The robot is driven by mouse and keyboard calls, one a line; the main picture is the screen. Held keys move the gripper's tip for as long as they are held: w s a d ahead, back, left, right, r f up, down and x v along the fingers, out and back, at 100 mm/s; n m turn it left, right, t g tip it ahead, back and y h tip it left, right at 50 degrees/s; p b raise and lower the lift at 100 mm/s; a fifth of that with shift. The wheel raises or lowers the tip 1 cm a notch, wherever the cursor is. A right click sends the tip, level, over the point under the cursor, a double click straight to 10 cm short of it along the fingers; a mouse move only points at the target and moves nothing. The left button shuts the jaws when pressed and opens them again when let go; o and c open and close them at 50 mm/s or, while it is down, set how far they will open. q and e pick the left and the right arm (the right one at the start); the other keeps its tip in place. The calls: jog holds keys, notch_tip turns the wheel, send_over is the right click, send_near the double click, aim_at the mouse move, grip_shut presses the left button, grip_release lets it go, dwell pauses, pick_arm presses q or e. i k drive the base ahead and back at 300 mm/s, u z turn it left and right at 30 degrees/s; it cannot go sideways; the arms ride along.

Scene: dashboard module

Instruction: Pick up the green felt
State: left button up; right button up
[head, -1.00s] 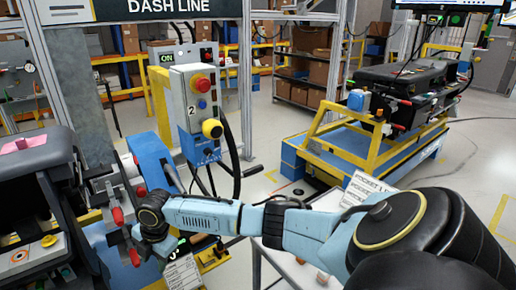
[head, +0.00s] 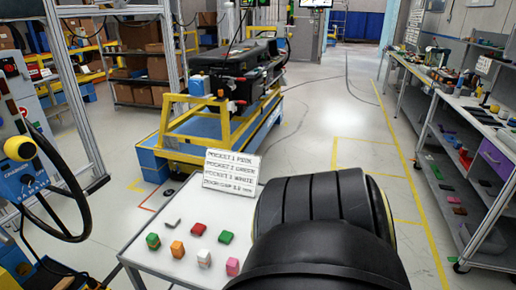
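Several small coloured pieces lie on a white table (head: 150,262) at the lower middle of the head view. A green piece (head: 226,237) lies at the right of the group, beside a red piece (head: 198,229). Orange (head: 177,248), white (head: 204,258) and pink (head: 232,266) pieces lie in front. Neither gripper is in view; a thick black link of my arm covers the table's right side.
A sign card (head: 231,171) listing pockets stands at the table's back. Behind it is a yellow and blue cart (head: 205,125) bearing a black dashboard module (head: 240,72). A control box on a post (head: 20,150) is at left. A cluttered workbench (head: 490,120) is at right.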

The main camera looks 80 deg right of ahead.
aim_at(225, 237)
jog(key=z, duration=1.6)
jog(key=k, duration=0.1)
jog(key=z, duration=0.55)
